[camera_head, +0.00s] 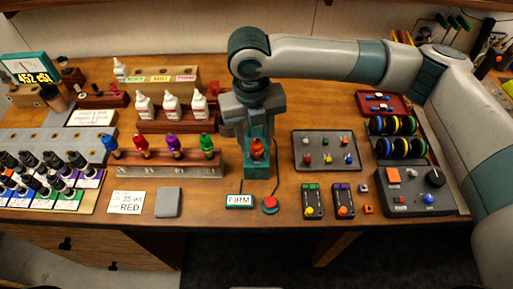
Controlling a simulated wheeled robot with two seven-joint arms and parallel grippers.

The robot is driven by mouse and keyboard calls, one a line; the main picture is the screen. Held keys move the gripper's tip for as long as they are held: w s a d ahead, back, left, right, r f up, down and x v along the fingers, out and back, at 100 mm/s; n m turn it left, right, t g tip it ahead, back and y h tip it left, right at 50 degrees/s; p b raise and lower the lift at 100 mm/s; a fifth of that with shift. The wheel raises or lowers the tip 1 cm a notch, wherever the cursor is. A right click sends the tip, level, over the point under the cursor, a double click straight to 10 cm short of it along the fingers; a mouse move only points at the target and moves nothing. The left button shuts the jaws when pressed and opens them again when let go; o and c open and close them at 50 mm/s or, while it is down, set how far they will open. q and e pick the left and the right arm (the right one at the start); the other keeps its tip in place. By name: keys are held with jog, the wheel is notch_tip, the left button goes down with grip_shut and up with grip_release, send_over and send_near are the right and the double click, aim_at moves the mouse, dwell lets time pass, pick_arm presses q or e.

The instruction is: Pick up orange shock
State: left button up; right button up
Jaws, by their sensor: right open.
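The orange shock (257,149) stands upright in a teal stand (257,172) near the middle of the table. My right gripper (257,128) points down from above, directly over the shock. Its jaws are open, and its body hides the top of the stand and perhaps part of the shock. I cannot tell whether the fingers touch the shock. My left gripper is not in view.
A wooden rack (168,166) with blue, red, purple and green shocks stands left of the stand. A FIRM sign (239,201) and a red button (270,204) lie in front. A grey tray (325,151) of small parts is to the right. White bottles (171,106) stand behind left.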

aim_at(257, 151)
jog(key=shift+d+f+p, duration=0.15)
jog(key=shift+f+p, duration=0.45)
jog(key=shift+f, duration=1.15)
jog(key=shift+c, duration=0.7)
jog(key=c, duration=0.9)
